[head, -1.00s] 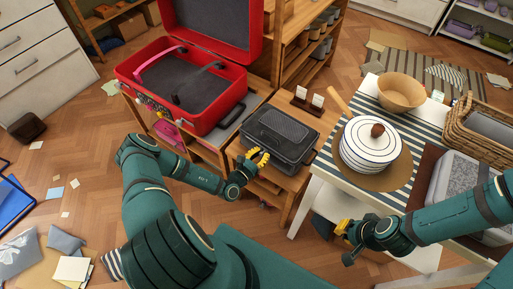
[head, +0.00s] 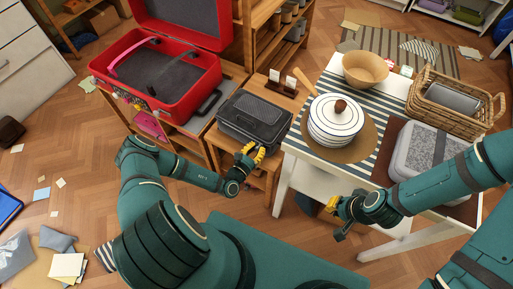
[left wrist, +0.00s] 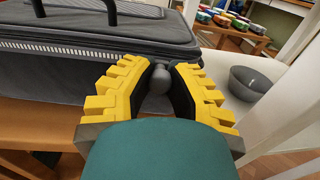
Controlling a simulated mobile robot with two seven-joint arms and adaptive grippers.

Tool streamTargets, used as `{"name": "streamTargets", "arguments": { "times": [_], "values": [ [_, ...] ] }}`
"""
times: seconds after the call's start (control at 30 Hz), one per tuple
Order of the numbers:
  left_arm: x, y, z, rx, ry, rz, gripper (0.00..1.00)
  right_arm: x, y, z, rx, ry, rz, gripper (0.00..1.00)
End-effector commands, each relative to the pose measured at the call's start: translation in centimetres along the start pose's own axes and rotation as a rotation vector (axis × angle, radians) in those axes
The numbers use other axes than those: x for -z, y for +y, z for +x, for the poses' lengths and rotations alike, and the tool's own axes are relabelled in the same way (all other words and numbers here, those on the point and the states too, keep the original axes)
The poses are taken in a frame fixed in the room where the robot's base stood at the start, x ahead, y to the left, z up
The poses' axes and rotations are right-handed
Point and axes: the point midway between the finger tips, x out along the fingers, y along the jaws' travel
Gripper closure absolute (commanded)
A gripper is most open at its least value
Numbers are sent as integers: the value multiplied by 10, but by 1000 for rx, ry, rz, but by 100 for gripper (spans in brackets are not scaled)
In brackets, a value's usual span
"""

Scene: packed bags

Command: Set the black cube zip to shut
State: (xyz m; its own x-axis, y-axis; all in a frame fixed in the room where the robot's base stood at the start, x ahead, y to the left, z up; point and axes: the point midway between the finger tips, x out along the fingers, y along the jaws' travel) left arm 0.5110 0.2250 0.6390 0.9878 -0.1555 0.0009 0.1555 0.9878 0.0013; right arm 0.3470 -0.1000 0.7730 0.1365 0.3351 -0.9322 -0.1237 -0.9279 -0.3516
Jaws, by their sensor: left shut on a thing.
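The black cube (head: 254,112), a dark packing case with a mesh lid, sits on a small wooden stand. In the left wrist view its side (left wrist: 50,75) fills the upper left, with a zip track (left wrist: 90,48) along the upper edge. My left gripper (head: 255,152) is at the case's front right corner. In the left wrist view its yellow fingers (left wrist: 158,78) are closed around a grey rounded zip pull (left wrist: 158,80). My right gripper (head: 332,207) hangs below the white table's front edge, away from the case; its finger opening is unclear.
An open red suitcase (head: 150,108) stands to the left of the case. The white table to the right holds a striped lidded pot (head: 336,122), a wooden bowl (head: 365,70), a basket (head: 455,110) and a grey felt case (head: 430,155). A grey bowl (left wrist: 250,82) shows in the left wrist view.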

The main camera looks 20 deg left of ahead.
Motion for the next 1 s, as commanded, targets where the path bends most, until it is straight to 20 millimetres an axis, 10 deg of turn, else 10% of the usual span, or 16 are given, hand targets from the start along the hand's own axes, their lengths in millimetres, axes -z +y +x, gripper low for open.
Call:
{"name": "streamTargets", "arguments": {
  "times": [0.13,0.2,0.27,0.67,1.0],
  "values": [
    [0,-2,0,5,2,-3,100,0,0,0,0,0,0,100],
    [0,-2,0,5,2,-3,63,0,0,0,0,0,0,100],
    [0,-2,0,5,1,-3,47,0,0,0,0,0,0,100],
    [0,-1,-6,3,2,-2,47,0,0,0,0,0,0,100],
    [1,-1,-68,1,4,-4,47,0,0,0,0,0,0,100]
  ]
}}
